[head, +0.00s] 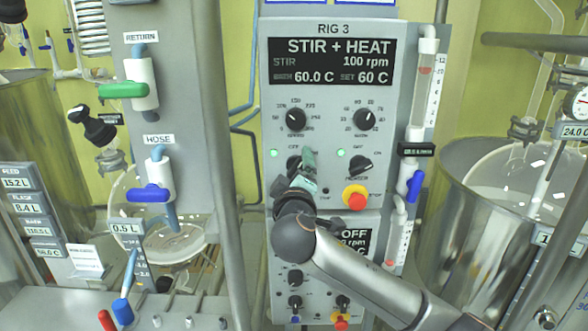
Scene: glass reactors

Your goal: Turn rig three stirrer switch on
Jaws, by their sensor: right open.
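The RIG 3 panel (384,95) stands upright in the middle of the head view. Its display (333,61) reads STIR + HEAT, STIR 100 rpm, bath 60.0 C and set 60 C. The left lower switch (292,163), under the left dial, is mostly hidden by my right gripper. A green lamp (273,153) beside it is lit. My right gripper (307,168) is open, with its greenish fingers at this switch; whether they touch it I cannot tell. The right lower switch (361,164) is clear of the gripper. My left gripper is not in view.
A red stop button (355,197) on a yellow base sits just right of my gripper. Another panel with an OFF display (356,230) is below, partly behind my arm. Steel pots and glass vessels flank the panel; a blue valve handle (415,186) is at its right edge.

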